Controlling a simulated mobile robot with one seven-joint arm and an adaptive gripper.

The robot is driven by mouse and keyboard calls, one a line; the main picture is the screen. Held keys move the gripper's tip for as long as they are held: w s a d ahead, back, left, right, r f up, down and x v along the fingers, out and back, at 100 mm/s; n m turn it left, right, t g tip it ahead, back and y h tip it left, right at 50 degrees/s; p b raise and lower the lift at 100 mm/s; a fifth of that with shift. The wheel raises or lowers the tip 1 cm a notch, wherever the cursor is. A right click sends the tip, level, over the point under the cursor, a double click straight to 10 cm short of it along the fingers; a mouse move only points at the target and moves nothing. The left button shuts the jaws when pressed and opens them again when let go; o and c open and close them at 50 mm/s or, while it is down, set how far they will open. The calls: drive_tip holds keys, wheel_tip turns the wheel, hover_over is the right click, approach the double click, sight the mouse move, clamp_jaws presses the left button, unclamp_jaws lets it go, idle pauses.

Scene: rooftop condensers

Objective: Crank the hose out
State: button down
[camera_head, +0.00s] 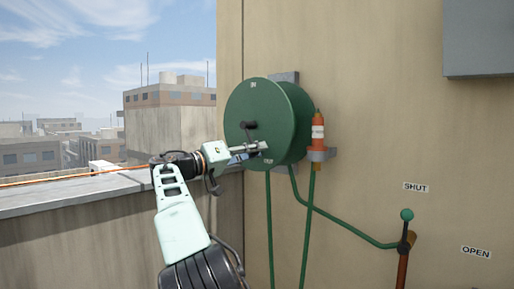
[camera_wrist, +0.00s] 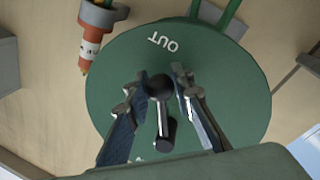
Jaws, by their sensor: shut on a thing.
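A green hose reel (camera_head: 270,115) is mounted on the beige wall, with a black crank (camera_head: 249,125) on its face. The wrist view shows the reel face (camera_wrist: 225,95) with the word OUT near its rim and the black crank (camera_wrist: 160,88) between my fingers. My gripper (camera_head: 262,147) is at the lower part of the reel face, shut on the crank; the fingers partly hide the handle. An orange and white nozzle (camera_head: 318,131) sits upright in a grey bracket right of the reel. Green hose (camera_head: 304,230) hangs below it.
A valve lever with a green knob (camera_head: 407,215) stands at lower right, near the SHUT label (camera_head: 415,187) and above the OPEN label (camera_head: 476,252). A grey box (camera_head: 480,38) is on the wall at upper right. A parapet (camera_head: 70,192) runs along the left.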

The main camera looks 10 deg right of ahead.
idle(0.4)
drive_tip(key=c, duration=1.7)
unclamp_jaws()
drive_tip(key=shift+o, duration=0.2)
drive_tip(key=v, duration=1.2)
